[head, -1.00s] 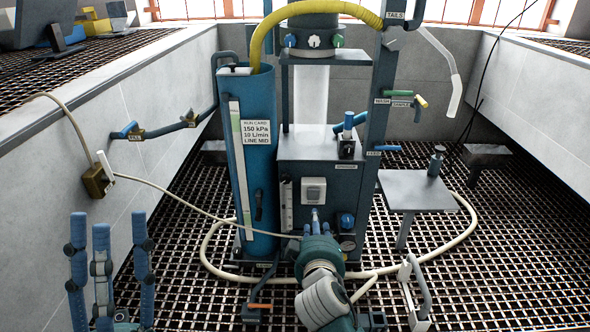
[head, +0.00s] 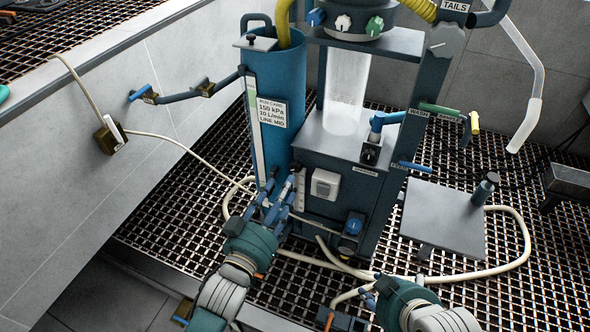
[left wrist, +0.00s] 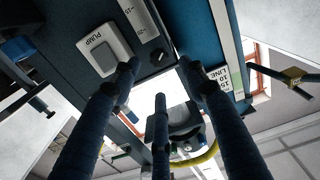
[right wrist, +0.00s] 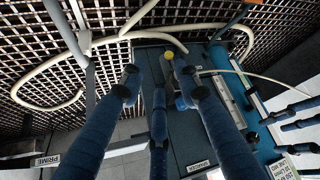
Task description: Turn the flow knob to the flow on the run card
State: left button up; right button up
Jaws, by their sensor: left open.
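The run card (head: 272,112) on the blue tank reads 150 kPa, 10 L/min, LINE MID. It also shows partly in the left wrist view (left wrist: 222,77). My left gripper (head: 276,196) is open, its fingers in front of the panel's lower left, beside the pale flow scale (head: 300,187). The scale shows in the left wrist view (left wrist: 139,20), beside the pump switch. A blue knob (head: 353,226) sits lower right on the panel. My right gripper (head: 371,291) is low in front of the panel; its fingers (right wrist: 158,85) look spread and empty.
The pump switch (head: 325,184) is right of the scale. A cream hose (head: 500,268) loops over the grating. A grey side table (head: 440,218) stands right. A thin cable (head: 190,148) runs from the left wall to the panel. Blue tank (head: 282,65) stands close left.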

aim_at(295, 168)
pick_arm(q)
jog(key=b+x, duration=0.1)
jog(key=x, duration=0.5)
jog(key=shift+w+d, duration=0.15)
jog(key=shift+w, duration=0.15)
jog(key=shift+w+d, duration=0.1)
jog(key=shift+w, duration=0.1)
pick_arm(e)
jog(key=w+a+r+t+y, duration=0.1)
jog(key=w+a+r+t, duration=0.1)
jog(key=w+r+t, duration=0.2)
jog(key=w+r, duration=0.1)
jog(key=w, duration=0.2)
jog(key=shift+w+a+r, duration=0.25)
jog(key=shift+w+r, duration=0.15)
pick_arm(q)
grip_shut()
jog(key=shift+r, duration=0.1)
pick_arm(e)
jog(key=shift+s, duration=0.1)
